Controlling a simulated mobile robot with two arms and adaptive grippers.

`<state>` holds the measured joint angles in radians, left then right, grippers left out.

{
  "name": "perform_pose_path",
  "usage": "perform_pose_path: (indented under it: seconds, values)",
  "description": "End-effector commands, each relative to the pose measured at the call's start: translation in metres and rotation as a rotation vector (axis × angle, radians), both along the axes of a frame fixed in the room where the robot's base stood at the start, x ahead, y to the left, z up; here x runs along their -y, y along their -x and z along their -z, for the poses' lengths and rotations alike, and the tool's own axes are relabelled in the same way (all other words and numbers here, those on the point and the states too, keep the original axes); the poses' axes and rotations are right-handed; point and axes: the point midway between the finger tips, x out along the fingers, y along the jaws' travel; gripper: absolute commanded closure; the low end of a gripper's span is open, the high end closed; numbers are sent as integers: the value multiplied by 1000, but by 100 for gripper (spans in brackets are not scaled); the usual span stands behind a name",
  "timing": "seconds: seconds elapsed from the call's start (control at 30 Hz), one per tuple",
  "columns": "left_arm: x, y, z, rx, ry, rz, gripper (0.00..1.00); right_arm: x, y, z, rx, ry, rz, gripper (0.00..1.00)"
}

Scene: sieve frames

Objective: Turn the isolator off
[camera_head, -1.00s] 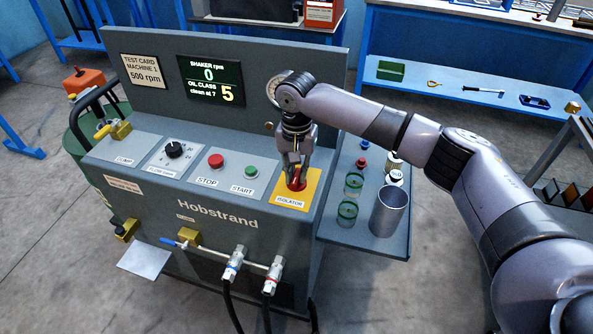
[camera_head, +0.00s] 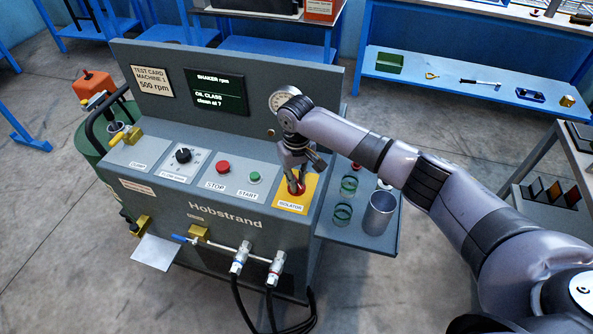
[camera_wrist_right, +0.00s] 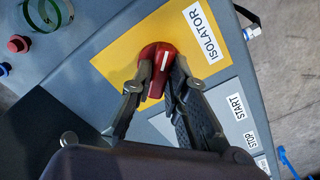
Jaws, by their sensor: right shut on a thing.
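The isolator is a red rotary handle (camera_wrist_right: 157,60) with a white line, on a yellow plate (camera_wrist_right: 123,47) labelled ISOLATOR. In the head view the yellow plate (camera_head: 290,205) is at the right end of the machine's sloping panel. My right gripper (camera_wrist_right: 160,85) is shut on the red handle, one finger on each side. In the head view my right gripper (camera_head: 297,182) reaches down onto the handle and hides much of it. My left gripper is out of view.
Left of the isolator are the green START button (camera_head: 255,178), the red STOP button (camera_head: 223,167) and a black knob (camera_head: 183,155). A gauge (camera_head: 282,98) is behind my wrist.

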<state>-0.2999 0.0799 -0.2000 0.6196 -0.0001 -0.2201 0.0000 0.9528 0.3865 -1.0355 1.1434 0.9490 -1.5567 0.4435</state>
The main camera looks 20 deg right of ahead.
Motion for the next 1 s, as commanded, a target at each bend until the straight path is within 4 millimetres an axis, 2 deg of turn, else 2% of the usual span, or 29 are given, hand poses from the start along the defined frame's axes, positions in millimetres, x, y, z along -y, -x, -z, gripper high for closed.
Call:
perform_pose_path:
  seconds: [0.03,0.4,0.7,1.0]
  values:
    - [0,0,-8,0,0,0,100,0,0,-4,-2,0,-44,100]
    - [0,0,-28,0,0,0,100,0,0,-2,0,-2,-395,100]
    - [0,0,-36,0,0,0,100,-1,0,-1,2,-2,-638,100]
    - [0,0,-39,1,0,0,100,0,-1,-1,2,0,-783,100]
